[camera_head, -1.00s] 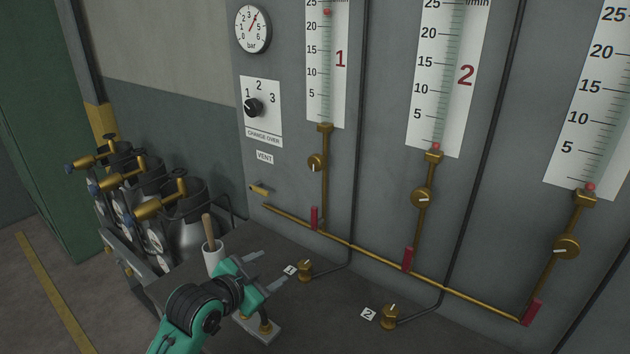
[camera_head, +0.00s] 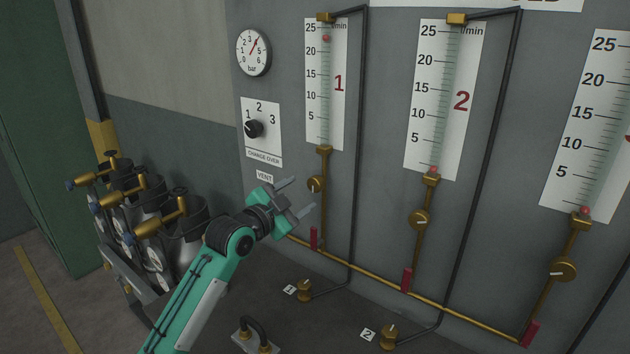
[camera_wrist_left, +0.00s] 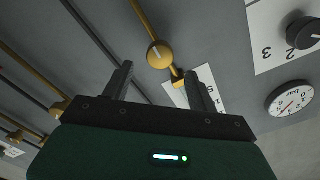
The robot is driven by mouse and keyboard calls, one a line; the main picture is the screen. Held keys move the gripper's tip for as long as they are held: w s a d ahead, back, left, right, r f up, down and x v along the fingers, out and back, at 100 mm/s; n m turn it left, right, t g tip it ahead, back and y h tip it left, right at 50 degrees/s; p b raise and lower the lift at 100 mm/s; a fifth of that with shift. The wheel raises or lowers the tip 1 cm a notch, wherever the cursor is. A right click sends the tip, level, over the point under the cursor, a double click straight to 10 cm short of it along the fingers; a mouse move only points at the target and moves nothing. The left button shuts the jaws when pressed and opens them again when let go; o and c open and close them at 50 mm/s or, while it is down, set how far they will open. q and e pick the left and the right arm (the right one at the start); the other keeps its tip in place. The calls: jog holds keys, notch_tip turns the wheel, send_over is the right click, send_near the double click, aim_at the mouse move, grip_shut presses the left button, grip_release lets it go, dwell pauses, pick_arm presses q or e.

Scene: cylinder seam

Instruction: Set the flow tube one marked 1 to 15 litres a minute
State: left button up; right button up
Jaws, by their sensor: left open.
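Flow tube 1 (camera_head: 325,90) is on the wall panel. Its red float (camera_head: 326,38) sits between 20 and 25, at roughly 23. The brass knob (camera_head: 315,184) of tube 1 is below the scale, its white mark close to upright. My left gripper (camera_head: 303,193) is open and empty, with its fingers pointing at the panel around the knob's height. In the left wrist view the knob (camera_wrist_left: 160,54) shows between and beyond the two fingers, apart from both. My right gripper is not in view.
Tube 2 (camera_head: 443,100) and a third tube (camera_head: 588,125) stand to the right, floats at the bottom. A red-handled valve (camera_head: 314,238) is below the knob. The change-over switch (camera_head: 254,128) and pressure gauge (camera_head: 254,52) are to the left. Gas cylinders (camera_head: 185,240) stand lower left.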

aim_at(313, 186)
pick_arm(q)
jog(key=shift+p+x, duration=0.85)
jog(key=shift+x, duration=2.75)
jog(key=shift+c, duration=0.5)
jog(key=c, duration=0.9)
jog(key=shift+n, duration=0.3)
jog(key=n+p, duration=0.1)
jog(key=n, duration=0.4)
jog(key=shift+n, duration=0.3)
jog(key=n+p, duration=0.1)
jog(key=n, duration=0.5)
jog(key=shift+f, duration=0.1)
